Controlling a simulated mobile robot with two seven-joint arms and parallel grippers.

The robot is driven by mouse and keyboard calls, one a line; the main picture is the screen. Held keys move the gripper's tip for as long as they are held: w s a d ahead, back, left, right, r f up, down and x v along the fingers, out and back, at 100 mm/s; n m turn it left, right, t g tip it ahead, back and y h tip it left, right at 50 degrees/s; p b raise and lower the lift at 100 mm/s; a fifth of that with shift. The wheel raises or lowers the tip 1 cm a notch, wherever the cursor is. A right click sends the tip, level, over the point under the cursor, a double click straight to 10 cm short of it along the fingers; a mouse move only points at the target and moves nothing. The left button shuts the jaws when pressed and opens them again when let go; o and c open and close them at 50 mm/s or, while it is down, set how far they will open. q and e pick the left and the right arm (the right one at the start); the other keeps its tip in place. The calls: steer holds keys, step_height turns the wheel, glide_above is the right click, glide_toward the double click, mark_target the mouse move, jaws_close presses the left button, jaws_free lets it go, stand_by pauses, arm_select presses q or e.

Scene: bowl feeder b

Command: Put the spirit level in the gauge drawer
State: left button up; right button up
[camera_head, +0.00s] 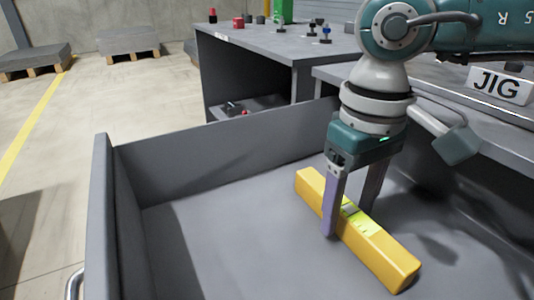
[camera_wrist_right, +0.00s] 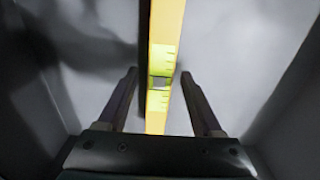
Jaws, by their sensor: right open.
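The yellow spirit level (camera_head: 384,252) with a pale green vial lies on the floor of the grey open drawer (camera_head: 205,148). My right gripper (camera_head: 350,222) reaches down into the drawer with its fingers on either side of the level near its middle. It is open. In the right wrist view the level (camera_wrist_right: 165,30) runs between the two fingers of the gripper (camera_wrist_right: 159,85), with a gap on each side. My left gripper is not in view.
Drawer walls stand around the level on the visible sides. A grey workbench (camera_head: 270,50) with small parts stands behind, and a JIG sign (camera_head: 497,86) stands at the right. The drawer floor left of the level is clear.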

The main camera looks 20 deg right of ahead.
mark_target(348, 211)
step_height(348, 211, up, 11)
steer(key=p, duration=0.1)
steer(key=shift+p, duration=0.3)
steer(key=shift+a+r, duration=0.1)
